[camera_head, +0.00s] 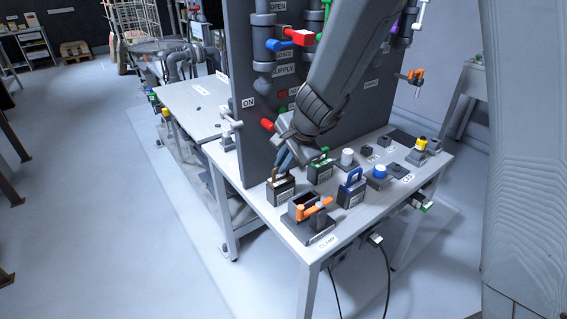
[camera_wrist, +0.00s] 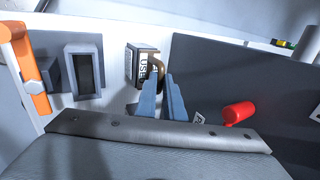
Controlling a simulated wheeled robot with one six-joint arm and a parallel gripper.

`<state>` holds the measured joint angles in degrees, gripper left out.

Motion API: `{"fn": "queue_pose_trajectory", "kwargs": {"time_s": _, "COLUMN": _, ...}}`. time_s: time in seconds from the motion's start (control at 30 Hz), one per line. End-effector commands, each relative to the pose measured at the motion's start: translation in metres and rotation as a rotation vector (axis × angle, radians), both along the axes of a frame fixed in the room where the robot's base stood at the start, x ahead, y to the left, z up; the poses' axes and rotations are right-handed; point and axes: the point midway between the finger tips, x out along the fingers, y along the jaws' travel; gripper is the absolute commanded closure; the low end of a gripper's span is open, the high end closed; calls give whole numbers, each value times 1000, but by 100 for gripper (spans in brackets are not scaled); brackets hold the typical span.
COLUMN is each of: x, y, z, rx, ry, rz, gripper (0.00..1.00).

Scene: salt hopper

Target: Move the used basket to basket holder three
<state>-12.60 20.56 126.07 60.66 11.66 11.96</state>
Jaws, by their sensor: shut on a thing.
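The used basket (camera_head: 281,190) is a small dark box with a tan handle at the left side of the white table. In the wrist view the basket (camera_wrist: 146,63) shows a "USED" label, and its brown handle lies at the fingertips. My gripper (camera_head: 279,165) reaches down from above and is shut on this handle; its blue-grey fingers also show in the wrist view (camera_wrist: 161,80). I cannot tell whether the basket rests on the table or is slightly raised. I cannot make out which place is basket holder three.
A green-handled basket (camera_head: 320,170) and a blue-handled basket (camera_head: 352,190) stand to the right. A grey clamp block (camera_head: 304,213) with an orange lever is in front. A dark upright panel (camera_head: 245,120) with pipes and valves stands behind. Knobs occupy the table's right part.

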Motion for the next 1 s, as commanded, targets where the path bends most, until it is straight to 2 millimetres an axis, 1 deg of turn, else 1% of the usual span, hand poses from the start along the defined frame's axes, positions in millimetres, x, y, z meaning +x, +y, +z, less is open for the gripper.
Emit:
{"fn": "queue_pose_trajectory", "kwargs": {"time_s": 0.37, "x": 0, "y": 0, "z": -6, "rx": 0, "ry": 0, "rz": 0, "gripper": 100}}
{"fn": "queue_pose_trajectory", "kwargs": {"time_s": 0.47, "x": 0, "y": 0, "z": -5, "rx": 0, "ry": 0, "rz": 0, "gripper": 100}}
{"fn": "queue_pose_trajectory", "kwargs": {"time_s": 0.5, "x": 0, "y": 0, "z": -5, "rx": 0, "ry": 0, "rz": 0, "gripper": 85}}
{"fn": "queue_pose_trajectory", "kwargs": {"time_s": 0.6, "x": 0, "y": 0, "z": -5, "rx": 0, "ry": 0, "rz": 0, "gripper": 70}}
{"fn": "queue_pose_trajectory", "kwargs": {"time_s": 0.8, "x": 0, "y": 0, "z": -5, "rx": 0, "ry": 0, "rz": 0, "gripper": 70}}
{"fn": "queue_pose_trajectory", "kwargs": {"time_s": 0.87, "x": 0, "y": 0, "z": -5, "rx": 0, "ry": 0, "rz": 0, "gripper": 60}}
{"fn": "queue_pose_trajectory", "kwargs": {"time_s": 0.9, "x": 0, "y": 0, "z": -5, "rx": 0, "ry": 0, "rz": 0, "gripper": 53}}
{"fn": "queue_pose_trajectory", "kwargs": {"time_s": 0.93, "x": 0, "y": 0, "z": -6, "rx": 0, "ry": 0, "rz": 0, "gripper": 51}}
{"fn": "queue_pose_trajectory", "kwargs": {"time_s": 1.0, "x": 0, "y": 0, "z": -6, "rx": 0, "ry": 0, "rz": 0, "gripper": 51}}
